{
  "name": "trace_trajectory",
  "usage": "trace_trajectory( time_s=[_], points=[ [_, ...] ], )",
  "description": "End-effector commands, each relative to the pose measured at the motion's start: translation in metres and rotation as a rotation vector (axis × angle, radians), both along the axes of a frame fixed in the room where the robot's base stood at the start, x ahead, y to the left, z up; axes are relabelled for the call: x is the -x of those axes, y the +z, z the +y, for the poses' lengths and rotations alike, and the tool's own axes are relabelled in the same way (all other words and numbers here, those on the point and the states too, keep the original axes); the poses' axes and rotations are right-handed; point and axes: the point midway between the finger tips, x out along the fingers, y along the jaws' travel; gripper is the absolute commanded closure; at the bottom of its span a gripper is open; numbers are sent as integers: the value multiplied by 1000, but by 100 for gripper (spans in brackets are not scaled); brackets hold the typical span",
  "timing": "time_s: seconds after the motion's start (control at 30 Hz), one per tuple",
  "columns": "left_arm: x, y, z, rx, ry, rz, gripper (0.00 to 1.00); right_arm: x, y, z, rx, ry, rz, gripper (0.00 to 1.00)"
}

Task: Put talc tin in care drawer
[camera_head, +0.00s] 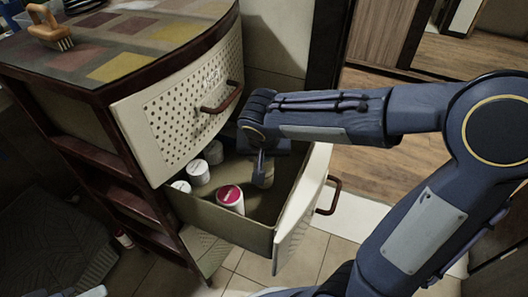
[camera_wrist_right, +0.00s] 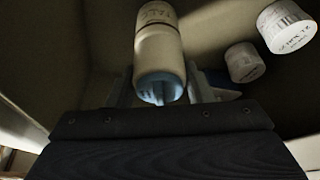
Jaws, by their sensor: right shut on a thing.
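The talc tin (camera_wrist_right: 158,45) is a cream cylinder with a blue end and the lettering "TALC". In the right wrist view my right gripper (camera_wrist_right: 160,88) is shut on it, one finger on each side near the blue end. In the head view this gripper (camera_head: 263,168) reaches down inside the open drawer (camera_head: 303,203), and the arm and fingers hide much of the tin. I cannot tell whether the tin touches the drawer floor.
A white jar with a dark pink lid (camera_head: 230,197) and several white jars (camera_head: 198,172) stand in the drawer, left of the gripper. A perforated cream door (camera_head: 180,115) is above the drawer. A wooden brush (camera_head: 48,27) lies on the cabinet top.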

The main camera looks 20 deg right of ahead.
Motion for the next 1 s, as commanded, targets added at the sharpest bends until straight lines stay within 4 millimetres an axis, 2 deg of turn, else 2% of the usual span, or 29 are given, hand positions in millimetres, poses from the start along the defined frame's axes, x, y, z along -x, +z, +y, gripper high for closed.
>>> trace_trajectory(
  time_s=[0.1, 0.3, 0.4, 0.67, 0.83, 0.87, 1.0],
  points=[
    [0, -3, 0, 0, 0, 0, 64, -7, -3, -3, -1, -1, -3, 82],
    [0, -8, 0, 0, 0, 0, 64, -37, -3, -18, -1, -4, -2, 82],
    [0, -16, 0, 0, 0, 0, 64, -37, -14, -18, 0, 0, -1, 82],
    [0, -15, 0, 0, 0, 0, 64, -37, -13, -17, -1, 0, -3, 82],
    [0, -20, 0, 0, 0, 0, 64, -37, -19, -17, -1, 0, -3, 82],
    [0, -19, 0, 0, 0, 0, 64, -36, -17, -17, -1, -1, -1, 49],
    [0, -18, 0, 0, 0, 0, 64, -36, -17, -17, 0, 0, -1, 31]
  ],
)
